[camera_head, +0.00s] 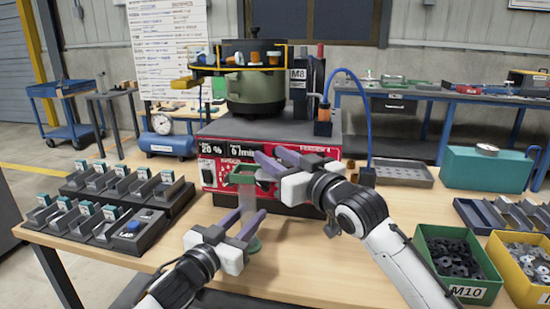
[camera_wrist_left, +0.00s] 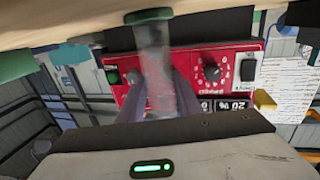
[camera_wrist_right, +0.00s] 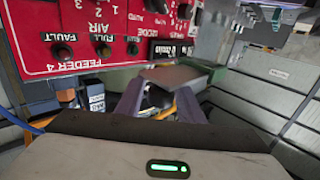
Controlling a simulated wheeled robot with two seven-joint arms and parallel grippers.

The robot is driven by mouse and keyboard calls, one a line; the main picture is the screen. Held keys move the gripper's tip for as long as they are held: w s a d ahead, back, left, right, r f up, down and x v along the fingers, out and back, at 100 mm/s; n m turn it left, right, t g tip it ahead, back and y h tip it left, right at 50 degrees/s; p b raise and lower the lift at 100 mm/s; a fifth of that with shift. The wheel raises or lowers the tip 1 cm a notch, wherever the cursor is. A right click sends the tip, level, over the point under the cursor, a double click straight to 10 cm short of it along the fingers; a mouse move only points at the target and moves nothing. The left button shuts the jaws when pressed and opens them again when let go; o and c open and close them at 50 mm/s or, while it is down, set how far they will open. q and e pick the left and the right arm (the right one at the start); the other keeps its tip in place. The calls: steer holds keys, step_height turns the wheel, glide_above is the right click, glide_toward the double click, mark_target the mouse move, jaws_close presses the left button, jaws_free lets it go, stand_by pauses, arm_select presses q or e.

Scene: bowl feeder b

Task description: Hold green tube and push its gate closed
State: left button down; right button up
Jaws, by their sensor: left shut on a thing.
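The green tube is a clear tube (camera_head: 248,212) with a green top (camera_head: 243,175) and a green lower end (camera_head: 254,243). My left gripper (camera_head: 238,222) is shut around its clear body and holds it tilted above the table. The tube also shows between the left fingers in the left wrist view (camera_wrist_left: 155,68), with one green end (camera_wrist_left: 148,15). My right gripper (camera_head: 265,165) is beside the green top, fingers apart. In the right wrist view, a flat grey piece (camera_wrist_right: 182,74) lies at its fingertips; I cannot tell whether it is the gate or touches them.
The red feeder panel (camera_head: 222,172) stands just behind the grippers, under the green bowl (camera_head: 255,90). Black racks (camera_head: 110,205) stand on the left of the table (camera_head: 300,255). A green bin (camera_head: 455,262) and a yellow bin (camera_head: 515,255) stand at right.

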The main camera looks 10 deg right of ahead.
mark_target(255, 165)
jaws_close()
steer(key=shift+w+a, duration=0.2)
steer(key=shift+a, duration=0.5)
steer(key=shift+w+a, duration=0.25)
steer(key=shift+a, duration=0.5)
steer(key=shift+w+a, duration=0.2)
steer(key=shift+a, duration=0.5)
steer(key=shift+o, duration=1.6)
jaws_free()
steer(key=shift+s+d, duration=0.2)
steer(key=shift+s, duration=0.05)
steer(key=v, duration=1.1)
steer(key=shift+s, duration=0.2)
steer(key=shift+d, duration=0.1)
arm_select(q)
steer(key=c, duration=1.2)
jaws_free()
